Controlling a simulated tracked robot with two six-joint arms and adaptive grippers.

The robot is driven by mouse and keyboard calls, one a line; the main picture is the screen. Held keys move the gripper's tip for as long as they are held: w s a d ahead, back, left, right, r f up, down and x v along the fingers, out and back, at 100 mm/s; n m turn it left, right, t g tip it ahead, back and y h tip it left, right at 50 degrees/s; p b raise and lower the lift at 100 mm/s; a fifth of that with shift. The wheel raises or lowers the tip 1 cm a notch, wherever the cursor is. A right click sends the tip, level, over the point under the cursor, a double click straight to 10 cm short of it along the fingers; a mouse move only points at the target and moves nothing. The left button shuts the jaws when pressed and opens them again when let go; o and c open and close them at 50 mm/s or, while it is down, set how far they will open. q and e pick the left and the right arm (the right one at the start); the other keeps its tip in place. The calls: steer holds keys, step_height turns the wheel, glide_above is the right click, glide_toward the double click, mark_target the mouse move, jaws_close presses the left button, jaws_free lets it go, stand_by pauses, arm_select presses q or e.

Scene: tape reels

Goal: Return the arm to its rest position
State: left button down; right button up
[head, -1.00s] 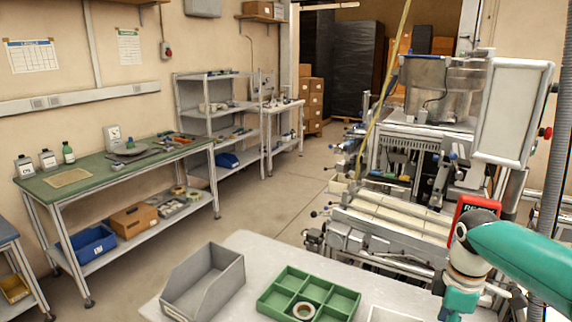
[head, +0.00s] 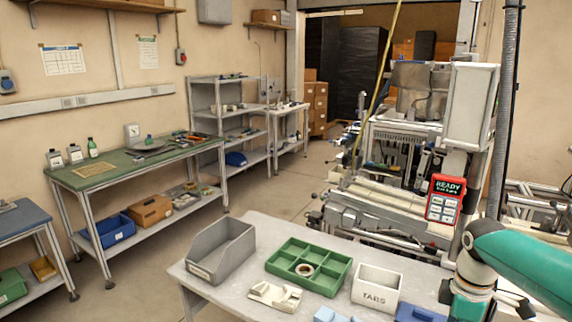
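My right arm, green and grey, comes in from the right edge in the head view. Its wrist hangs over the right side of the near table, and its gripper lies out of frame below or is hidden. My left arm and gripper are not in view. A tape reel (head: 304,270) lies in one compartment of the green divided tray (head: 341,279) on the near table (head: 235,291).
A grey open bin (head: 220,250), a pale fixture (head: 275,296) and a white TABS box (head: 376,287) share the table. Blue items (head: 418,312) sit at its front edge. A machine with a red READY panel (head: 445,199) stands behind. A green-topped bench (head: 135,163) is at left.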

steer(key=s+a+f+g+y, duration=0.15)
steer(key=s+a+f, duration=0.35)
steer(key=f, duration=0.6)
steer(key=s+a+f+g+y, duration=0.1)
steer(key=s+a+f+g, duration=0.3)
steer(key=f, duration=0.7)
steer(key=s+a+f+m+t+y, duration=0.2)
steer(key=s+a+f+m+t, duration=0.1)
steer(key=s+a+f+m, duration=0.8)
steer(key=m+t, duration=0.1)
steer(key=w+a+f+m+t, duration=0.1)
steer(key=m+t, duration=0.1)
steer(key=shift+w+f+h, duration=0.2)
steer(key=shift+h, duration=0.05)
